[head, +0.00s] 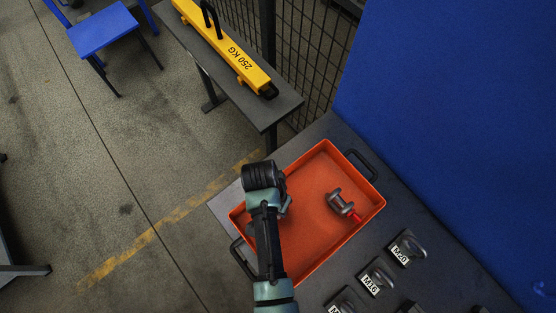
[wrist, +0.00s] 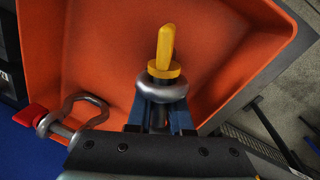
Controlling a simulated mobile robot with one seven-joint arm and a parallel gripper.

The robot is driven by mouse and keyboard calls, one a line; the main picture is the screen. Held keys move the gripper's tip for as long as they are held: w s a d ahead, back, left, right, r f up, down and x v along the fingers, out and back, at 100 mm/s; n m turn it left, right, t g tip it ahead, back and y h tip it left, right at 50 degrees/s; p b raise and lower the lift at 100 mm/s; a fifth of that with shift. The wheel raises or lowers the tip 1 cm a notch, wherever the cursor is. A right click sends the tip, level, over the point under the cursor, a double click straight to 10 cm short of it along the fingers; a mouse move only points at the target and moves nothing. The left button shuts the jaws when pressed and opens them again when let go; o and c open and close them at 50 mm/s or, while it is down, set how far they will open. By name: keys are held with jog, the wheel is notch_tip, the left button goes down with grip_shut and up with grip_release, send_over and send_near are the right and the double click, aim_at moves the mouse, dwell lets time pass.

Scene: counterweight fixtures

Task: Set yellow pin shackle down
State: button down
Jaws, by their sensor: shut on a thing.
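The yellow pin shackle (wrist: 162,89) is between the blue fingers of my gripper (wrist: 160,118) in the wrist view. Its yellow pin (wrist: 165,45) points away from the fingers, and a grey metal eye shows below it. My gripper is shut on it, over the orange tray (wrist: 235,45). In the head view my arm covers most of the gripper and the held shackle. I cannot tell whether the shackle touches the tray floor. The orange tray (head: 312,240) lies on a dark table.
A red pin shackle (head: 341,203) lies in the tray, right of my gripper; it also shows in the wrist view (wrist: 75,115). Shackles with labels M20 (head: 399,252) and M16 (head: 375,283) stand beside the tray. A yellow 250 KG beam (head: 225,45) is on another table. The tray's middle is clear.

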jog(key=c, duration=1.3)
grip_release()
jog(key=shift+f, duration=0.1)
jog(key=o, duration=0.5)
